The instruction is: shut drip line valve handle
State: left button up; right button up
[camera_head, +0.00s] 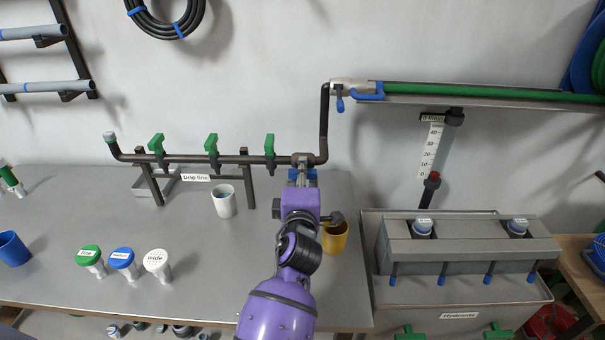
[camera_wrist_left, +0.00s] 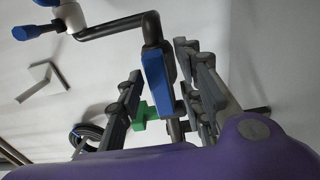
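The drip line manifold is a dark pipe (camera_head: 230,159) on two legs above the bench, with a "Drip line" label (camera_head: 196,178). At its right end, a blue valve handle (camera_head: 311,175) shows partly behind my left gripper (camera_head: 302,179). In the left wrist view, the blue handle (camera_wrist_left: 158,80) is a flat bar between the two separated grey fingers of my left gripper (camera_wrist_left: 164,95). I see gaps on both sides, so the gripper looks open around it; contact is unclear. My right gripper is in neither view.
Three green handles (camera_head: 211,143) stand along the pipe. A white cup (camera_head: 224,201) and a yellow cup (camera_head: 335,238) stand near my arm. Capped bottles (camera_head: 122,260) stand front left. A grey tank (camera_head: 470,249) is at right; an upper pipe carries another blue handle (camera_head: 340,104).

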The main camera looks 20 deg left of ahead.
pick_arm(q)
grip_shut()
